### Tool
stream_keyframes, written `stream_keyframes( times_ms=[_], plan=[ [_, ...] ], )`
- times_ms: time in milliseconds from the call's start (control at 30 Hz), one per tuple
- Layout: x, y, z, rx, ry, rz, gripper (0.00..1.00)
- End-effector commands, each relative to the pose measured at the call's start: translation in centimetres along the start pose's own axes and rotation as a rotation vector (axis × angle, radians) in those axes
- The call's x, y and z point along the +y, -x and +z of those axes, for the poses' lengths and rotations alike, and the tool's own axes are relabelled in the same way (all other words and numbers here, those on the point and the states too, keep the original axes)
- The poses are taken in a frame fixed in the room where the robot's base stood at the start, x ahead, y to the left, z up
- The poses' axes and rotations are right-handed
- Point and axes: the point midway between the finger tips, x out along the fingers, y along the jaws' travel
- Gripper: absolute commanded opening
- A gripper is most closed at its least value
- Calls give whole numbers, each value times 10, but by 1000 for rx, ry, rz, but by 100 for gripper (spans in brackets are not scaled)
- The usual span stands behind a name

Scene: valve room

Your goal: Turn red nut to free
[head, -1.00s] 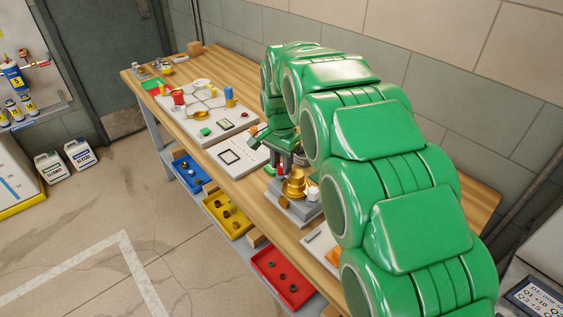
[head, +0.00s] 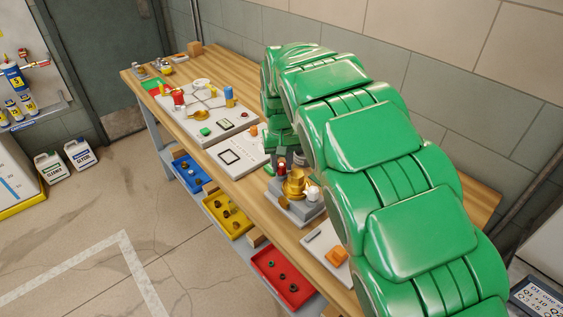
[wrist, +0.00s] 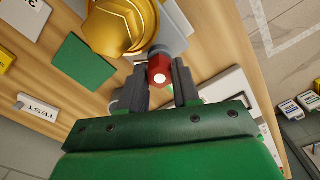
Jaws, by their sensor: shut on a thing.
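The red nut (wrist: 159,72) sits between the dark fingers of my gripper (wrist: 160,80) in the wrist view, with a pale round end at its centre. My gripper is shut on it. The brass valve (wrist: 118,24) is just beyond the nut, cut off by the picture's top edge. In the head view the brass valve (head: 294,184) stands on a grey stepped block, with the red nut (head: 282,169) at its upper left side. My green arm hides much of the gripper there.
The wooden bench (head: 243,175) holds a white panel (head: 215,120) with small fittings at the left and a pale plate with an orange part (head: 336,257) near the valve. Blue, yellow and red trays (head: 262,263) sit on the lower shelf. The floor in front is clear.

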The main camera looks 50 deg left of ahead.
Motion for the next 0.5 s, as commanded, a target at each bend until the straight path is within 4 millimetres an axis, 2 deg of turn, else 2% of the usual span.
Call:
stream_keyframes(
  times_ms=[500],
  plan=[
    [0, 2, -2, 11, 432, 2, 1]
  ],
)
